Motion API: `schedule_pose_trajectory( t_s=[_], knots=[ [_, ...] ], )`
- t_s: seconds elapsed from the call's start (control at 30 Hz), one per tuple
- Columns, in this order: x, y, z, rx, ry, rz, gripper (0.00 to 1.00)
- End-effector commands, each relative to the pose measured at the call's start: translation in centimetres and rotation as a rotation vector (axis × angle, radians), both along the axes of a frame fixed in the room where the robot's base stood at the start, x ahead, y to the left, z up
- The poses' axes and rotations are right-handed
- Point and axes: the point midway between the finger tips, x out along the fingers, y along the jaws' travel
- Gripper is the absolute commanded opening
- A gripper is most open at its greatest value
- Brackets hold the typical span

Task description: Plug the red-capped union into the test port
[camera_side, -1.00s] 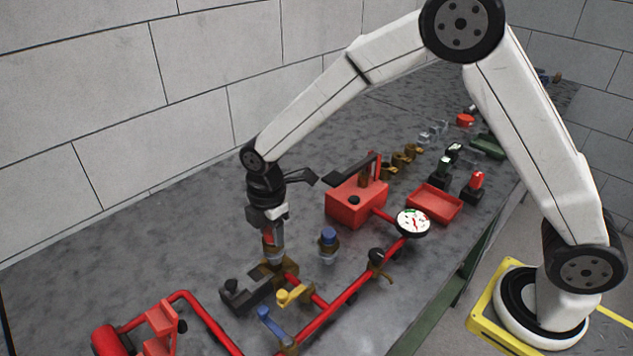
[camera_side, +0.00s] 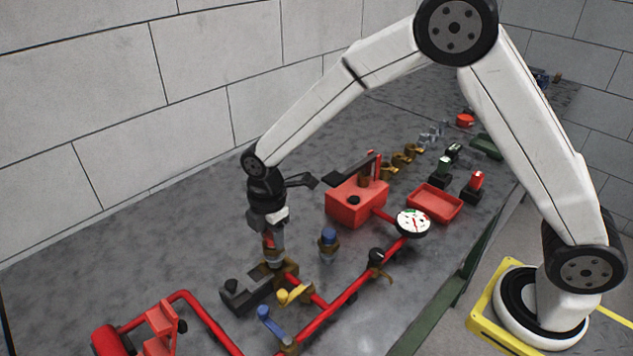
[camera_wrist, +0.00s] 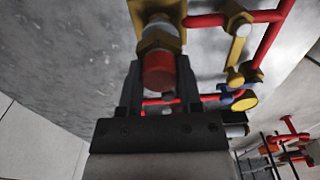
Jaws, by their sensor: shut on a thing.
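The red-capped union (camera_wrist: 158,72) is between the fingers of my gripper (camera_wrist: 158,85) in the wrist view. Its red cap faces the gripper and its brass hex points at a brass block. In the side view my gripper (camera_side: 274,248) is shut on the union, pointing down over the brass fitting (camera_side: 279,270), which I take to be the test port. The same brass block shows at the top of the wrist view (camera_wrist: 176,12). The union's lower end is close to the fitting; I cannot tell whether it is seated in it.
A dark clamp block (camera_side: 245,294) stands just left of the fitting. Yellow (camera_side: 295,294) and blue (camera_side: 270,322) valve handles sit in front on red pipework (camera_side: 345,298). A blue-capped union (camera_side: 328,243) stands to the right. A red pump box (camera_side: 356,203) is behind it. Bench is clear at left.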

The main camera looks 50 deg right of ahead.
Motion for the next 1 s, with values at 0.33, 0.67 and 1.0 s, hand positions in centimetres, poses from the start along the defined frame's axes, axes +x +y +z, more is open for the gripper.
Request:
schedule_pose_trajectory(
  t_s=[0.33,0.67,1.0],
  knots=[
    [0.08,0.02,0.1,0.001,-0.003,0.0,0.0],
    [0.07,0.02,-0.17,0.001,-0.002,0.0,0.0],
    [0.08,0.02,-0.52,0.001,-0.003,0.0,0.0]
  ],
)
